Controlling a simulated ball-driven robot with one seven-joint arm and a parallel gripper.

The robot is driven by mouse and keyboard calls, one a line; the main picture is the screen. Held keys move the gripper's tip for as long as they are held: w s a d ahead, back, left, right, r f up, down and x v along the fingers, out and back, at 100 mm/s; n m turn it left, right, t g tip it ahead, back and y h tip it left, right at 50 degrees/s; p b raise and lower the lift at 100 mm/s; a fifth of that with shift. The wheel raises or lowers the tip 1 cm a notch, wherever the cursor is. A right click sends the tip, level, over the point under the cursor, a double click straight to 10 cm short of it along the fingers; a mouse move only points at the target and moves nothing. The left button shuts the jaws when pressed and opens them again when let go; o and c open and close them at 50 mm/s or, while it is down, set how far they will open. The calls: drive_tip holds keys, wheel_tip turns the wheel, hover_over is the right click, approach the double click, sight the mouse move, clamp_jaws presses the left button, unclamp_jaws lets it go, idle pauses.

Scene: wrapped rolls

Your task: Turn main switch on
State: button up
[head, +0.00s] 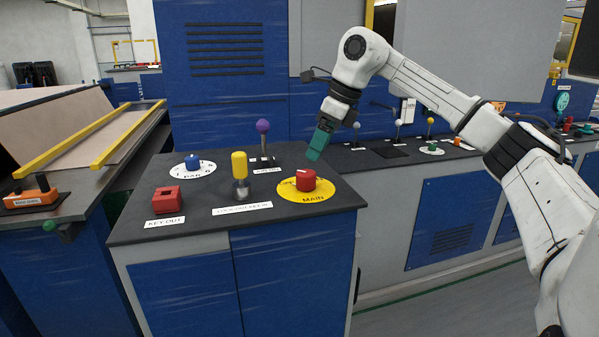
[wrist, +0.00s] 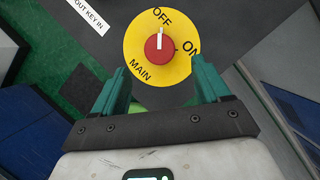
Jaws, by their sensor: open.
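The main switch is a red knob (head: 306,181) on a yellow disc (head: 290,192) labelled MAIN, on the dark top of a blue cabinet. In the wrist view, the red knob (wrist: 159,47) sits on the yellow disc (wrist: 140,42) marked OFF and ON. The knob's white line points up at OFF. My gripper (head: 315,157) is just above and behind the knob in the head view. In the wrist view my gripper (wrist: 163,78) is open, with its green fingers spread below the knob and nothing between them. I cannot tell whether either finger touches the disc.
Beside the switch stand a yellow-topped lever (head: 240,172), a purple-ball lever (head: 263,135), a red key block (head: 168,199) and a blue knob (head: 192,162). More controls line the counter behind on the right. The space above the main switch is clear.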

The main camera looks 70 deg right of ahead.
sight(305, 172)
drive_tip(key=x, duration=0.8)
drive_tip(key=shift+w+a+f, duration=0.1)
drive_tip(key=shift+w+f, duration=0.15)
drive_tip(key=c, duration=1)
